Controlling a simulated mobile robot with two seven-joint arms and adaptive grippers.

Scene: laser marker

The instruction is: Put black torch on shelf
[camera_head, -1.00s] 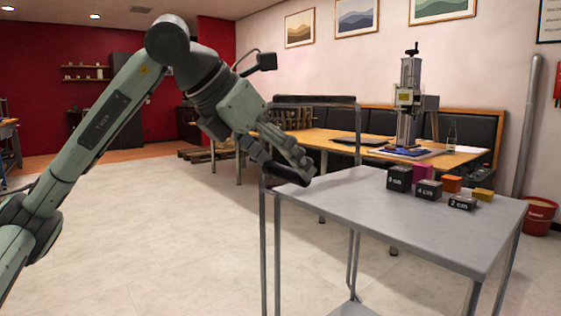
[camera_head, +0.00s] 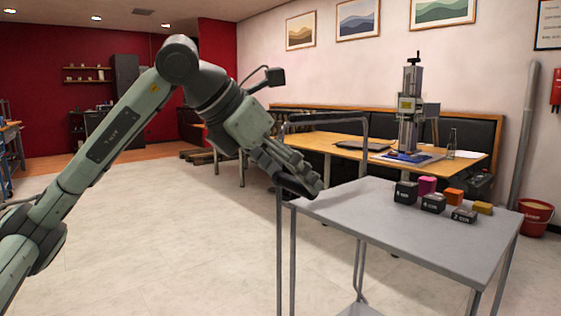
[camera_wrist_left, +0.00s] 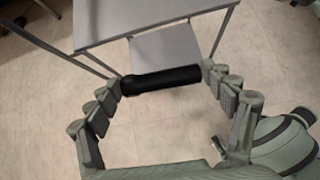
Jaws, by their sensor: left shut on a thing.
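My left gripper (camera_head: 302,184) is shut on the black torch (camera_wrist_left: 162,80). In the left wrist view the torch is a dark cylinder lying crosswise between the fingertips. In the head view the torch (camera_head: 291,186) shows only partly, dark under the fingers, at the far left edge of a grey metal cart. The cart has a flat top (camera_head: 420,235) and a lower shelf (camera_head: 362,309). In the wrist view the torch appears over the floor beside the cart, with the lower shelf (camera_wrist_left: 165,52) just beyond it. My right gripper is out of view.
Several labelled blocks, including a black one (camera_head: 405,192) and a pink one (camera_head: 427,185), stand at the back of the cart top. The cart's tall handle frame (camera_head: 281,245) rises near my gripper. Wall shelves (camera_head: 87,68) hang far back left. The floor left is clear.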

